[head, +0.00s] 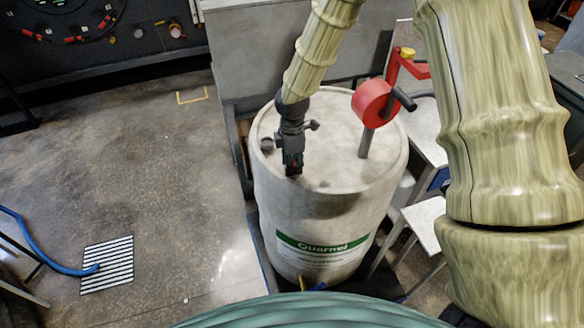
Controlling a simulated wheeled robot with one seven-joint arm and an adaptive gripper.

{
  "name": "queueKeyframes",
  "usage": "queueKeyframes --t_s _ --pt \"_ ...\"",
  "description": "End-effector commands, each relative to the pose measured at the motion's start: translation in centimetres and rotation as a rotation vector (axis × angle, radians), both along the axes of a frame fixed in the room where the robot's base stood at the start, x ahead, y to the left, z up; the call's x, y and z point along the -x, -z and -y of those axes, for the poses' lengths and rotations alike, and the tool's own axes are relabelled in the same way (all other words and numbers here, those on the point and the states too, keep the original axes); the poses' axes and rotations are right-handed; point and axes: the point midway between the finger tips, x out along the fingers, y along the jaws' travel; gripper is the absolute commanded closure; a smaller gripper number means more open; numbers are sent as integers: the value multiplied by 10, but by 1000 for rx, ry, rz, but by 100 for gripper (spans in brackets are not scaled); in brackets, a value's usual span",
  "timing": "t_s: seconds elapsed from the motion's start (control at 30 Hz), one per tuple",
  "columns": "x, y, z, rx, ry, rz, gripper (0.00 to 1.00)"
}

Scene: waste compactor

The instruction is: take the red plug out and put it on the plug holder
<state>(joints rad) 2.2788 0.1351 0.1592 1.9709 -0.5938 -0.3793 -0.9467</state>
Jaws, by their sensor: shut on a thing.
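A pale drum (272,215) with a green label stands upright in the middle of the head view. My gripper (292,168) points down at the left front part of the drum's top. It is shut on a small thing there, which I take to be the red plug. The fingers hide nearly all of it, so I cannot tell whether it is seated in the drum or lifted clear. I cannot make out a plug holder for certain.
A red round fitting (373,100) with a dark handle stands on a grey post on the drum's right side, close to my arm. White tables (425,222) stand at the right. The floor (150,170) at the left is mostly open, with a blue hose (55,262) and a striped grate.

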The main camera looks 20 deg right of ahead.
Motion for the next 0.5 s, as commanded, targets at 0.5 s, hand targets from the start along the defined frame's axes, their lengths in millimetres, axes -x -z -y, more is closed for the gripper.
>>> queueKeyframes --t_s 0.5 --pt "-1 -1 1 1 -402 2 96"
